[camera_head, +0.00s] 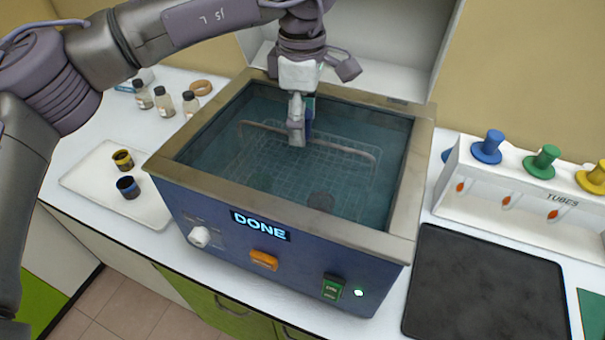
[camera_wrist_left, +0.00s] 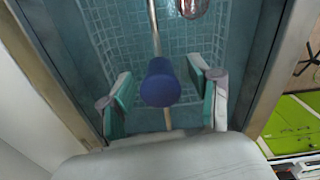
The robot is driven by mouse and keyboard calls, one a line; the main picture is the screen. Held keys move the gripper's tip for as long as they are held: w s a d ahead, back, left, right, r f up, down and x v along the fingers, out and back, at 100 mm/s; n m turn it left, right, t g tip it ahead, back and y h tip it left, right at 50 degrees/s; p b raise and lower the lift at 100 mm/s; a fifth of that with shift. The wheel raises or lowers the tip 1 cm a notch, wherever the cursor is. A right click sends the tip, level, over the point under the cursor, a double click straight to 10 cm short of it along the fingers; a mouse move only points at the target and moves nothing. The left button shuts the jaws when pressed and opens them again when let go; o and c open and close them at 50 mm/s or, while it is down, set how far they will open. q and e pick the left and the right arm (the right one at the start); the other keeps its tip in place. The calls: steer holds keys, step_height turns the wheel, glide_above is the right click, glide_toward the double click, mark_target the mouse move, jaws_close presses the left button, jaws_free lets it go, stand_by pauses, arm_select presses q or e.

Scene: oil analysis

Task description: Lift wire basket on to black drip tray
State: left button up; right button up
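The wire basket (camera_head: 285,168) sits inside the liquid-filled tank of the blue bath, with its long handle bar running across it. The basket's mesh also shows in the left wrist view (camera_wrist_left: 196,35). My left gripper (camera_head: 299,135) reaches down over the handle from above. In the left wrist view its two teal-padded fingers (camera_wrist_left: 164,100) are apart, one on each side of the blue grip (camera_wrist_left: 160,83) on the handle, with gaps showing. The black drip tray (camera_head: 485,290) lies empty on the counter right of the bath. My right gripper is not in view.
The bath's raised metal rim (camera_head: 290,215) surrounds the basket; its display reads DONE. A white tube rack (camera_head: 520,190) with coloured knobs stands behind the drip tray. A white tray (camera_head: 90,182) with two small jars and several bottles are at left.

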arm_select(q)
jaws_close()
steer(key=shift+r, duration=0.1)
stand_by(0.3)
